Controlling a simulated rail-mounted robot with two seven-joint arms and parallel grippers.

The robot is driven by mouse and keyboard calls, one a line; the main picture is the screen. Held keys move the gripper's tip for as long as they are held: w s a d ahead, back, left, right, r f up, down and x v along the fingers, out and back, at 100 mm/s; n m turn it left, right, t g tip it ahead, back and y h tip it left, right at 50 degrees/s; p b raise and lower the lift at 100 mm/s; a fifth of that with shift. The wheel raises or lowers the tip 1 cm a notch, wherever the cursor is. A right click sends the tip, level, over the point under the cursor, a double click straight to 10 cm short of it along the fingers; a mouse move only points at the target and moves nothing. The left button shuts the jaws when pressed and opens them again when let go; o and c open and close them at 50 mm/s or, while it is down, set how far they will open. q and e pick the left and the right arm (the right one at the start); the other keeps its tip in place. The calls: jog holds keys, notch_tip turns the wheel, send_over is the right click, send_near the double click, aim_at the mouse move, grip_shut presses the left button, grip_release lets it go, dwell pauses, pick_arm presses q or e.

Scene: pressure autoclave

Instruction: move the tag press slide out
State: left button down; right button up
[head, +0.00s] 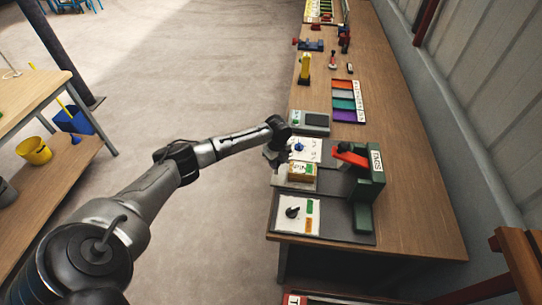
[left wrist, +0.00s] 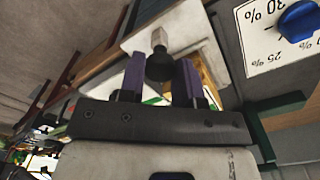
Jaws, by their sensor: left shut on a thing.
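The tag press (head: 372,178) is a green machine with a "TAGS" label and a red lever, standing on the right-hand bench. Its pale slide (head: 301,184) juts out to the left toward the bench's edge and carries a small yellow-framed piece (head: 301,170). My left gripper (head: 274,160) is at the slide's outer end, partly hidden by my own wrist. In the left wrist view, its two purple fingers (left wrist: 160,78) are shut on the slide's black knob (left wrist: 159,66), which sits on a short metal post by the white plate (left wrist: 180,30). My right gripper is out of view.
A white dial panel with a blue knob (head: 299,147) lies just behind the slide. A panel with a black knob (head: 293,212) lies in front. A grey-green box (head: 310,122) and a coloured tray (head: 346,101) stand farther back.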

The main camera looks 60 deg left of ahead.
pick_arm(q)
jog(key=shift+a, duration=0.1)
jog(key=shift+s, duration=0.1)
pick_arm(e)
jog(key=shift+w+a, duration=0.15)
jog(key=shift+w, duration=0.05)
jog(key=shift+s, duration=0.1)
pick_arm(q)
jog(key=c, duration=1.3)
grip_release()
jog(key=o, duration=0.5)
jog(key=shift+s+a, duration=0.1)
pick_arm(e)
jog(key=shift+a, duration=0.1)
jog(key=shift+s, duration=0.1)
pick_arm(q)
notch_tip(320, 180, up, 14)
jog(key=shift+f+p, duration=0.1)
jog(key=shift+p, duration=0.2)
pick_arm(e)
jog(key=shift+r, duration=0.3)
